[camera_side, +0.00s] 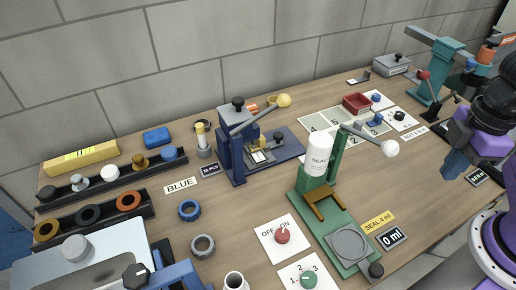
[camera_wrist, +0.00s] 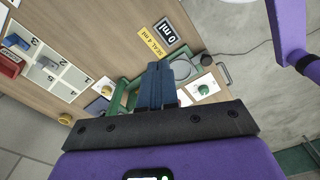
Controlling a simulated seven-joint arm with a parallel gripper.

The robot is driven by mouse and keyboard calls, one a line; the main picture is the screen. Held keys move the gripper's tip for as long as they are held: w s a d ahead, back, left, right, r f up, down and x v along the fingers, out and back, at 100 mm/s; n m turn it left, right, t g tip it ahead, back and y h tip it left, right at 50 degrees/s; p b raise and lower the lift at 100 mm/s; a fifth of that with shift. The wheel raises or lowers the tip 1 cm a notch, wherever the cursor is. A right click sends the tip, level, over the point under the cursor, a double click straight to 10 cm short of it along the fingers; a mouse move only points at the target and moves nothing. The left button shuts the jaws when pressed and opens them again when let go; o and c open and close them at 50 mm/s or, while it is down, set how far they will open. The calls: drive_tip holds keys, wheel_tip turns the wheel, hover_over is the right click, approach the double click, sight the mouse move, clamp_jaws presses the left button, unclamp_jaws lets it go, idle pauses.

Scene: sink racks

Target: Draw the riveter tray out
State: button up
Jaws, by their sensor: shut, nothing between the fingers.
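A teal lever machine (camera_side: 432,88) stands at the back right and looks like the riveter. My gripper (camera_side: 451,174) is near the right front edge of the table, in front of and apart from the teal machine. Its blue fingers are together and empty, pointing down. They also show in the wrist view (camera_wrist: 160,70), over the green sealer's area. The riveter is not seen in the wrist view.
The green sealer (camera_side: 337,225) with a white bottle and lever stands left of my gripper. A blue press (camera_side: 238,150) stands behind it.

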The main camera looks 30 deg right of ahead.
drive_tip(key=o, duration=1)
drive_tip(key=shift+r, duration=0.3)
drive_tip(key=shift+o, duration=0.2)
drive_tip(key=r, duration=0.3)
drive_tip(key=w+r, duration=0.1)
drive_tip(key=r, duration=0.1)
drive_tip(key=shift+a, duration=0.4)
drive_tip(key=w+a+r+m, duration=0.1)
drive_tip(key=w+a+r, duration=0.1)
drive_tip(key=w+a, duration=0.4)
drive_tip(key=w+a+r, duration=0.1)
drive_tip(key=w+a, duration=0.2)
drive_tip(key=w, duration=0.5)
drive_tip(key=m, duration=0.3)
hover_over(279, 134)
wheel_tip(279, 134, down, 4)
wheel_tip(279, 134, down, 23)
drive_tip(key=shift+s+r, duration=0.1)
